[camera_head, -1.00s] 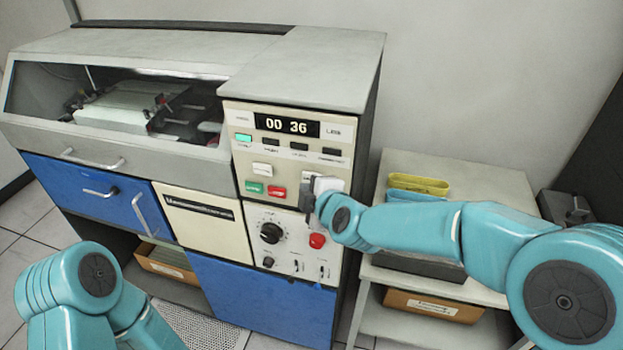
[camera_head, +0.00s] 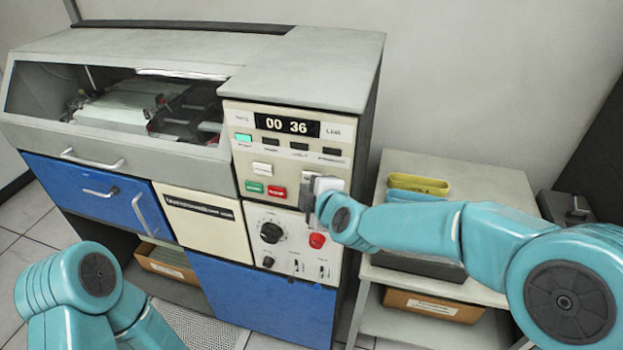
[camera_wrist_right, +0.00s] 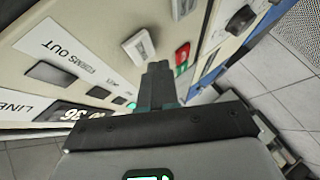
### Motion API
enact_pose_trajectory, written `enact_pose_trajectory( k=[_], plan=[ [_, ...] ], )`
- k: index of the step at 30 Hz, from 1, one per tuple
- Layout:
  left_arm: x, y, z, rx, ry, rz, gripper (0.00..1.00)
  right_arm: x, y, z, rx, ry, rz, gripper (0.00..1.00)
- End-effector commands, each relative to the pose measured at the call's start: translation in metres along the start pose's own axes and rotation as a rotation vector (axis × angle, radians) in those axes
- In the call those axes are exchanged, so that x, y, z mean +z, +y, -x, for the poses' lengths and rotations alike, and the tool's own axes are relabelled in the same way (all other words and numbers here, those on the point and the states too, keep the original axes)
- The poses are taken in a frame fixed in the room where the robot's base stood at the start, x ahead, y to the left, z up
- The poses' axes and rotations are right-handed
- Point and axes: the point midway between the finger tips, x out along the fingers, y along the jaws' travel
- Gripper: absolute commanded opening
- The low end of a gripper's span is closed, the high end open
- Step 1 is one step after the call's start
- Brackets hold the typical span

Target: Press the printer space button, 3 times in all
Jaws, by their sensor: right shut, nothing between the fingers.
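The printer's cream control panel (camera_head: 288,160) carries a white button (camera_head: 262,168) above a green button (camera_head: 254,187) and a red button (camera_head: 277,191). I cannot read which button is labelled space. My right gripper (camera_head: 307,193) is shut and empty, in front of the panel just right of the red button, and it partly hides the panel there. In the right wrist view the shut fingertips (camera_wrist_right: 158,70) point toward a white button (camera_wrist_right: 138,48); I cannot tell contact. Another white button (camera_wrist_right: 182,8) is at the top edge. My left gripper is out of view.
The counter (camera_head: 286,125) reads 00 36, with a lit green lamp (camera_head: 243,137) below it. A lower panel has a black knob (camera_head: 271,232) and a red knob (camera_head: 317,240).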

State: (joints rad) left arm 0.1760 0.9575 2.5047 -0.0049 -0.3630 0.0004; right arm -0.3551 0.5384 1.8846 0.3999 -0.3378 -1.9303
Motion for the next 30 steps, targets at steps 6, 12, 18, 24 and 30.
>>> enact_pose_trajectory(
  k=[6,12,18,24,30],
  plan=[
    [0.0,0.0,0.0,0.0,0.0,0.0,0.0,0.0,0.0,0.0,0.0,0.0,0.0,0.0],
    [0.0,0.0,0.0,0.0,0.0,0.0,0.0,0.0,0.0,0.0,0.0,0.0,0.0,0.0],
    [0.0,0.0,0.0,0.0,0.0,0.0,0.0,0.0,0.0,0.0,0.0,0.0,0.0,0.0],
    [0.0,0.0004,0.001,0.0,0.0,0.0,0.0,0.0006,0.001,-0.0008,0.0,0.0,0.0,0.0],
    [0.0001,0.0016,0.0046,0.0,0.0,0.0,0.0,0.0042,0.0047,-0.0054,0.0,-0.001,-0.001,0.0]
  ],
)
